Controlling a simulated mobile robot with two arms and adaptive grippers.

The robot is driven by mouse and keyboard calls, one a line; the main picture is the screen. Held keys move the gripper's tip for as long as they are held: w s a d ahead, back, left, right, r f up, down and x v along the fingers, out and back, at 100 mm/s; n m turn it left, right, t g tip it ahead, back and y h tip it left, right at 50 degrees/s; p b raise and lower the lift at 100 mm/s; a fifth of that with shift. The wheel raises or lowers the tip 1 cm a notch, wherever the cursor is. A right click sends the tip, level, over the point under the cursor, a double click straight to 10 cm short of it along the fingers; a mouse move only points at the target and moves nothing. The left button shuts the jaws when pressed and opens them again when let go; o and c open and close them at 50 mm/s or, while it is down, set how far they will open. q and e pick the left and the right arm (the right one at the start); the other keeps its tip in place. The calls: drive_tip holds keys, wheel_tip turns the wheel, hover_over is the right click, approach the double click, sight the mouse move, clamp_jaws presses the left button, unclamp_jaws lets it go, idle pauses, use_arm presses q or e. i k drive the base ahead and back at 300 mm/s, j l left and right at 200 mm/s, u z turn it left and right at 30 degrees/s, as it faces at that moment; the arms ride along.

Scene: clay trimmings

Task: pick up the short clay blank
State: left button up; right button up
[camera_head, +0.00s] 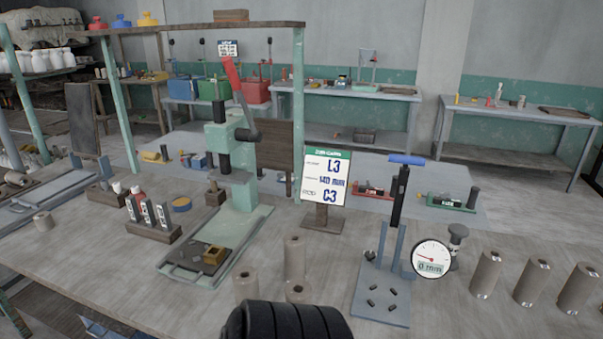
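Several grey-brown clay cylinders stand on the workbench. Near the middle, a tall one (295,259) stands behind two others, one at the front left (246,288) and one at the front right (298,293). The lower parts of the front two are hidden by a black ribbed part at the bottom edge, so their full heights cannot be told. Three more blanks (487,273) with small pale labels stand upright in a row at the right. Neither gripper can be made out.
A green press with a red lever (238,130) stands left of centre, with a tray (190,270) before it. A sign (326,177) reads L3, 140 mm, C3. A blue-handled stand (380,290) and a dial reading 0 mm (431,258) lie right of centre.

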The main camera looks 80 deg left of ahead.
sight(44, 221)
drive_tip(key=u, duration=4.2)
drive_tip(key=i+j+z, duration=0.1)
drive_tip(key=i+j, duration=0.45)
drive_tip(key=i+j+z, duration=0.1)
drive_tip(key=i+j, duration=0.4)
drive_tip(key=j, duration=0.15)
